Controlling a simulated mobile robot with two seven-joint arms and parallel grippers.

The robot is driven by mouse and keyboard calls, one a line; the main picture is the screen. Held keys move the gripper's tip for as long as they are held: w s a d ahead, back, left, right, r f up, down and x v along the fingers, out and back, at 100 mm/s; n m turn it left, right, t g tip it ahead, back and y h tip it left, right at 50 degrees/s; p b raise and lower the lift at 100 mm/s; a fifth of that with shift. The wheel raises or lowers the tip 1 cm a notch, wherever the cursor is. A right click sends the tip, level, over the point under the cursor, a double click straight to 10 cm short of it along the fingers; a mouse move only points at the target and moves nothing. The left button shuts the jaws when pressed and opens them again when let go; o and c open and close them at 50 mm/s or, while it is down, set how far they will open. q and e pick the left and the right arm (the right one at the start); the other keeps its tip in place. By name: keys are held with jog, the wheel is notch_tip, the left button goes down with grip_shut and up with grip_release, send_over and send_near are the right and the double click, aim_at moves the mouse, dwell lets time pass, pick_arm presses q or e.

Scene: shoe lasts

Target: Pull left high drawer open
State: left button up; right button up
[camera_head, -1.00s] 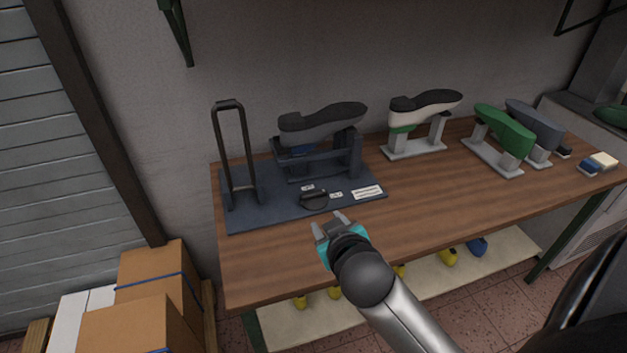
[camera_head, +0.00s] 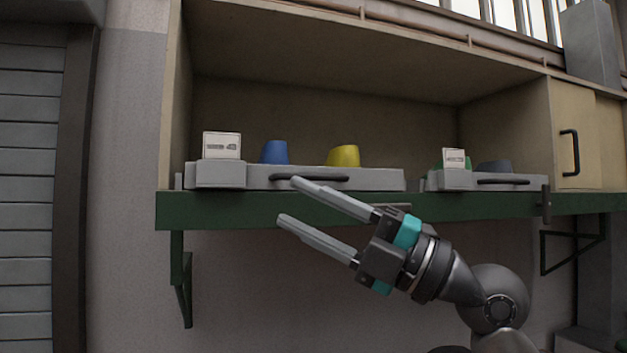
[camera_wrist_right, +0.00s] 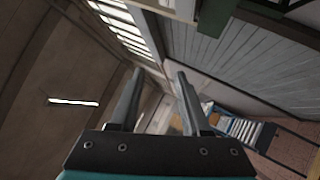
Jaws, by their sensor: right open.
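The left high drawer (camera_head: 370,180) is a shallow grey tray on the high shelf, with a dark bar handle (camera_head: 296,178) on its front. It looks closed, its front close to the green shelf edge. A white label card (camera_head: 221,146) stands at its left, and a blue shoe last (camera_head: 275,152) and a yellow one (camera_head: 343,156) stick up from it. My right gripper (camera_head: 286,201) is open and empty, its fingers pointing left, in front of the shelf edge just below the handle. Whether the upper finger touches the handle I cannot tell. My left gripper is not in view.
A second grey drawer (camera_head: 520,181) with its own dark handle sits to the right. A cabinet door (camera_head: 577,135) with a vertical handle closes the shelf's right end. The green shelf edge (camera_head: 225,211) runs below both drawers, with a bracket (camera_head: 181,275) underneath.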

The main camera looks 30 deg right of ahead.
aim_at(316, 178)
jog(key=d+r+m+t+h, duration=0.2)
jog(key=d+m+h, duration=0.6)
jog(key=d+h, duration=0.35)
jog(key=p+x, duration=0.2)
jog(key=x, duration=0.3)
jog(key=p+x, duration=0.1)
jog(key=x, duration=0.3)
jog(key=r+p+x, duration=0.1)
jog(key=p+x, duration=0.1)
jog(key=x, duration=0.3)
jog(key=shift+w+d+p, duration=0.25)
jog(key=shift+w+p, duration=0.05)
grip_shut()
